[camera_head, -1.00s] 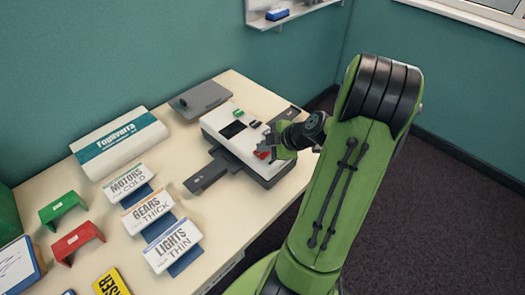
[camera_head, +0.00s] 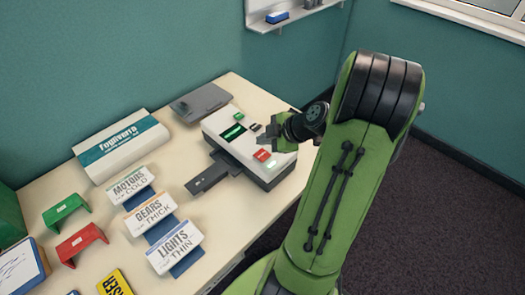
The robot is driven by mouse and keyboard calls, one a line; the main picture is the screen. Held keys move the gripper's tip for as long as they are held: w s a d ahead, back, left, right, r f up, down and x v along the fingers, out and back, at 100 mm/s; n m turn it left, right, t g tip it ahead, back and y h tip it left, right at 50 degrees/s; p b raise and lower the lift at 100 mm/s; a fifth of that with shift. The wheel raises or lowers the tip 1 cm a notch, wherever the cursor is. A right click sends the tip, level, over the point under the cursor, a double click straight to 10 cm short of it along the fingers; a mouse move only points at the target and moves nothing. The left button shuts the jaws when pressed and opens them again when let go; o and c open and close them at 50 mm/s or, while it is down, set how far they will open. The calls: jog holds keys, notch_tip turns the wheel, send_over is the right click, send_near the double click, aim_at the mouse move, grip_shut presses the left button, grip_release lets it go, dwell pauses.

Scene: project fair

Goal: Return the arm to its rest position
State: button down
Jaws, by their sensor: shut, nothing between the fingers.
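My gripper (camera_head: 270,139) is shut and empty. It is at the end of my green arm, just above the right part of a white and dark device (camera_head: 224,124) on the table. The device has a lit green display (camera_head: 234,132), a red button (camera_head: 262,155) and smaller dark and green buttons. The red button is in plain view in front of the gripper. I cannot tell the exact gap between the fingers and the device's top.
The table (camera_head: 88,187) also holds a Fogliverra box (camera_head: 120,147), a grey flat device (camera_head: 201,101), label cards such as LIGHTS THIN (camera_head: 174,246), and green (camera_head: 65,209) and red (camera_head: 80,243) brackets. A wall shelf (camera_head: 290,17) is behind. Dark floor lies open at right.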

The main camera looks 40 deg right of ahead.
notch_tip(320, 180, up, 3)
jog(key=shift+p, duration=0.55)
jog(key=s+a+r+m+g+h+p, duration=0.1)
jog(key=a+r+m+g+p, duration=0.1)
jog(key=a+r, duration=0.5)
jog(key=s+a+r+m+g+p, duration=0.1)
jog(key=s+a+r+m+g, duration=0.15)
jog(key=a, duration=0.75)
jog(key=s+a+r+m+p, duration=0.1)
jog(key=s+a+r+m, duration=0.1)
jog(key=s, duration=0.3)
jog(key=s+a+r+m+t+h+p, duration=0.1)
jog(key=s+a+r+m, duration=0.2)
jog(key=s+a+m, duration=0.1)
jog(key=shift+s+r+m, duration=0.2)
jog(key=shift+s+m, duration=0.35)
jog(key=shift+s, duration=0.5)
